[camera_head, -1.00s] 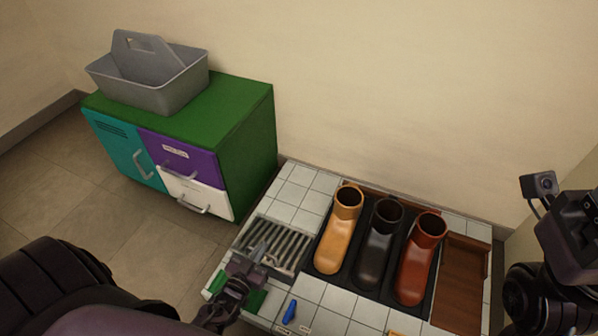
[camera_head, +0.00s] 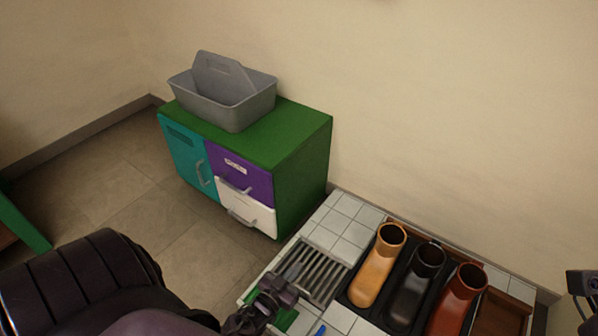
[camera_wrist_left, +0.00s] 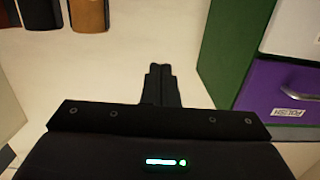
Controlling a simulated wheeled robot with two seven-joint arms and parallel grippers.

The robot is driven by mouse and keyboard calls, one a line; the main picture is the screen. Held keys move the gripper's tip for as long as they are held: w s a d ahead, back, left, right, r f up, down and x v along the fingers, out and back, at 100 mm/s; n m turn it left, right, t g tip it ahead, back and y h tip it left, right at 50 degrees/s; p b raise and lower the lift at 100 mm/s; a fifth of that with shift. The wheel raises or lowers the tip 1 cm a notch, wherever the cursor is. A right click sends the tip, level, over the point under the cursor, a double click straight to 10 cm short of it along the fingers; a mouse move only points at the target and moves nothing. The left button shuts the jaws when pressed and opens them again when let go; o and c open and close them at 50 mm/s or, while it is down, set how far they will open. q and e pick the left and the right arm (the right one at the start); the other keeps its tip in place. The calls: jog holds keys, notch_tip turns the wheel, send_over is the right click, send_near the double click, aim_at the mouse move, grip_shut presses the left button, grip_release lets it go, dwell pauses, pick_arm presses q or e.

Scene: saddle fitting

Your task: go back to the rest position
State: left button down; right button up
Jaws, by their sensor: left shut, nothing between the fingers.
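My left gripper (camera_head: 291,277) is shut and empty. In the head view it is over the near left part of the tiled table, in front of the metal grate (camera_head: 322,274). In the left wrist view its two fingers (camera_wrist_left: 160,84) are together with nothing between them.
A yellow boot (camera_head: 377,270), a black boot (camera_head: 416,287) and a red-brown boot (camera_head: 457,300) stand in a dark tray. A green cabinet (camera_head: 303,170) with a grey caddy (camera_head: 243,105) on top stands behind left. Tiled floor (camera_head: 125,195) is clear at left.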

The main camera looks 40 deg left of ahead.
pick_arm(q)
jog(key=s+f, duration=0.1)
jog(key=s, duration=0.1)
jog(key=s+f, duration=0.2)
jog(key=s, duration=0.1)
jog(key=s+f, duration=0.2)
jog(key=shift+s+d+f, duration=0.2)
jog(key=shift+s, duration=0.2)
